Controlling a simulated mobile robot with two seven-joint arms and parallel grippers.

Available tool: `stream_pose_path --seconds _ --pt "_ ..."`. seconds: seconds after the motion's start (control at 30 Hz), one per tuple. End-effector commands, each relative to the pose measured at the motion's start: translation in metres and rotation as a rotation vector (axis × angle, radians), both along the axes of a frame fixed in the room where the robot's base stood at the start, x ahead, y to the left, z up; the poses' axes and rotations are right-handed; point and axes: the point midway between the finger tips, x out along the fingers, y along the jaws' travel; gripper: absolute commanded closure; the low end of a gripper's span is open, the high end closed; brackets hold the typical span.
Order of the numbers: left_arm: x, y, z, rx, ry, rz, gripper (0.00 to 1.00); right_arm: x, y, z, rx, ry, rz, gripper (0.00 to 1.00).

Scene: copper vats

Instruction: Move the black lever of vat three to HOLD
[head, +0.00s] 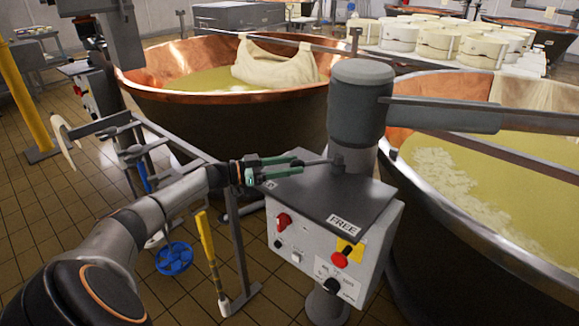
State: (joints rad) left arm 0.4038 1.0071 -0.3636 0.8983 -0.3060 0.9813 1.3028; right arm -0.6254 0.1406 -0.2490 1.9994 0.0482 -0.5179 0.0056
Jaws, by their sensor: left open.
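A grey control box (325,250) stands on a post between two copper vats, with a dark flat top plate (325,200). The black lever (322,161) is on this plate, at the foot of the thick grey column, and points left. A white label (344,222) reading FREE is at the plate's front right corner. Another small label (270,184) at the left corner is too small to read. My left gripper (302,165), with green fingers, is open at the lever's left end. I cannot tell whether the lever tip lies between the fingers. My right gripper is out of view.
The right vat (480,255) holds yellow liquid with white curd; the left vat (225,115) has a cloth hanging in it. The box front carries red knobs (341,259) and a black knob.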

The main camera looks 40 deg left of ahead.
Motion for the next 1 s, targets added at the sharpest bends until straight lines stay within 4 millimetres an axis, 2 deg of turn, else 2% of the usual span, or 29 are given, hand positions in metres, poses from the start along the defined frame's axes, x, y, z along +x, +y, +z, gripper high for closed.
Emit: stream_pose_path --seconds 0.1,0.47,1.0 --pt "0.000 -0.001 -0.001 0.000 0.001 -0.002 0.31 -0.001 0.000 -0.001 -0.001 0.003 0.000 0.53" --pt "-0.008 0.004 -0.002 0.000 0.004 -0.003 0.31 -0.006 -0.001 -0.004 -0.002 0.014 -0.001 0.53" --pt "-0.086 0.053 -0.002 0.001 0.006 -0.002 0.31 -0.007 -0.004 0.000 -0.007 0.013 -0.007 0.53"
